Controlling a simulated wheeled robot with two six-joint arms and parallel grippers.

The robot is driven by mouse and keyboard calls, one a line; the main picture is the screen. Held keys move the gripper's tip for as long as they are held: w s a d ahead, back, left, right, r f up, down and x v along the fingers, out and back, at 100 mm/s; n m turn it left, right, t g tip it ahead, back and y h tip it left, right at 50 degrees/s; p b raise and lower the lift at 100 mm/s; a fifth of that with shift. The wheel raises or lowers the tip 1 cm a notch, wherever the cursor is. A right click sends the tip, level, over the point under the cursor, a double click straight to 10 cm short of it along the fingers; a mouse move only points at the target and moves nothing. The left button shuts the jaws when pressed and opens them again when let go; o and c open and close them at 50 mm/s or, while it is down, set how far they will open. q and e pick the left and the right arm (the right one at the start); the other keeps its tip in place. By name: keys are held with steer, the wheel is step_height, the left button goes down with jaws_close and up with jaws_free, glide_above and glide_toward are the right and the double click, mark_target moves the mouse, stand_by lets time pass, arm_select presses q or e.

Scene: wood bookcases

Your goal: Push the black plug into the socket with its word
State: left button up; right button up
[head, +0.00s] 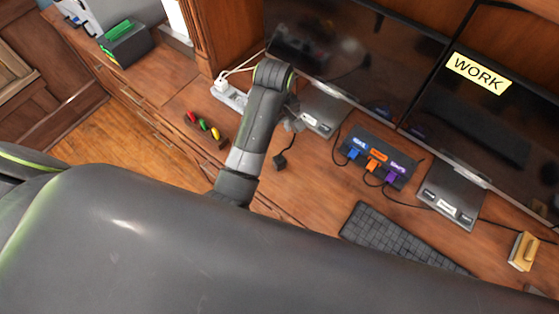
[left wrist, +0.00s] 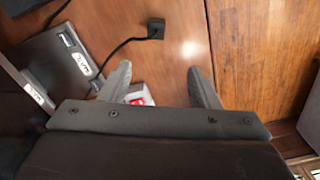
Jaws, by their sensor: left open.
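The black plug (head: 280,162) lies on the wooden desk at the end of a black cable, and it also shows at the top of the left wrist view (left wrist: 156,28). I see no readable word on it. My left gripper (head: 292,119) is above the desk, beyond the plug, partly hidden by its own arm. In the left wrist view its fingers (left wrist: 160,78) are spread, with the plug ahead of them and apart. A labelled monitor base (head: 322,109) stands near the gripper. Another base with several labels (head: 452,195) stands to the right; its words are too small to read. My right gripper is not in view.
A hub (head: 377,157) holds blue, orange and purple plugs. A yellow WORK note (head: 478,73) is on the right monitor. A keyboard (head: 400,240), a white power strip (head: 229,95) and red, green and yellow items (head: 205,130) are on the desk. Cables cross it.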

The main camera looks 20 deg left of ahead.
arm_select(q)
steer(key=b, duration=0.4)
glide_above(279, 159)
step_height(279, 159, down, 5)
steer(key=f, duration=0.4)
steer(key=a+f+p, duration=0.1)
steer(key=f, duration=0.1)
steer(key=shift+s+f, duration=0.1)
steer(key=shift+f, duration=0.3)
steer(key=shift+d+f+p, duration=0.25)
steer(key=shift+d+f, duration=0.05)
steer(key=shift+f, duration=0.65)
steer(key=shift+d+f+p, duration=0.25)
steer(key=shift+f, duration=1.5)
steer(key=c, duration=1.1)
steer(key=shift+c, duration=0.3)
steer(key=shift+r, duration=0.2)
